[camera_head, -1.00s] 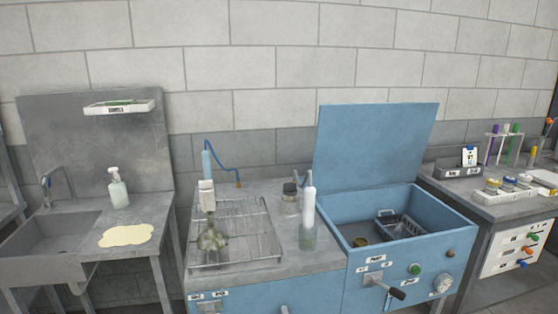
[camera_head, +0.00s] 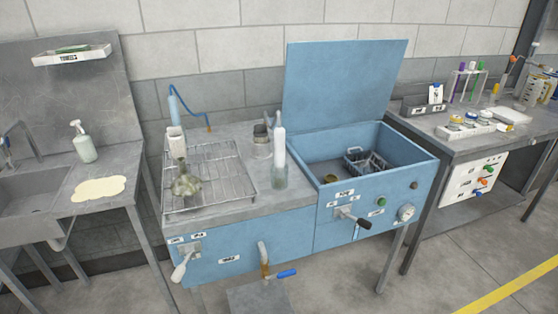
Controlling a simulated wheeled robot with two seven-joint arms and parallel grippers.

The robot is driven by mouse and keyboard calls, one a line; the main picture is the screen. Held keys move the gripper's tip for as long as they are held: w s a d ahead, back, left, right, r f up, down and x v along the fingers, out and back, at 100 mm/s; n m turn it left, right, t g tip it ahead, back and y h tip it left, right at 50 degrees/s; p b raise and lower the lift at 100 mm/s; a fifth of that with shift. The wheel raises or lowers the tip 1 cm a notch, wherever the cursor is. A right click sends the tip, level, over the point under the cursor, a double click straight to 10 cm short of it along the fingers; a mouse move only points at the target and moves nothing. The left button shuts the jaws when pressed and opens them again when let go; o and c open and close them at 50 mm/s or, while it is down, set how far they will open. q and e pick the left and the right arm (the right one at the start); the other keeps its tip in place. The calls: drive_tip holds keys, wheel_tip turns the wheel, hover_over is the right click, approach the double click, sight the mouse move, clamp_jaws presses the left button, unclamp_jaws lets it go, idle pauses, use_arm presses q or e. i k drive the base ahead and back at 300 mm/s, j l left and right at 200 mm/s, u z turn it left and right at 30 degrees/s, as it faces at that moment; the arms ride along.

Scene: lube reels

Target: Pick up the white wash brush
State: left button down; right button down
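I see no clearly recognisable brush. Neither of my grippers is in view.
A wire rack (camera_head: 230,180) holds a murky greenish lump (camera_head: 186,184). A blue wash tank (camera_head: 425,168) with its lid (camera_head: 345,85) raised holds a dark basket (camera_head: 365,160). A sink counter (camera_head: 110,195) stands left, another bench (camera_head: 470,150) right. Levers protrude at the front.

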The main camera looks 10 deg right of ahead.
sight(279, 134)
drive_tip(key=i+l+u, duration=0.1)
drive_tip(key=i+l, duration=0.35)
drive_tip(key=l, duration=0.25)
drive_tip(key=i+l+u, duration=0.25)
drive_tip(key=i+l, duration=0.2)
drive_tip(key=l, duration=0.3)
drive_tip(key=i+l, duration=0.2)
drive_tip(key=l, duration=0.2)
drive_tip(key=j+u, duration=0.05)
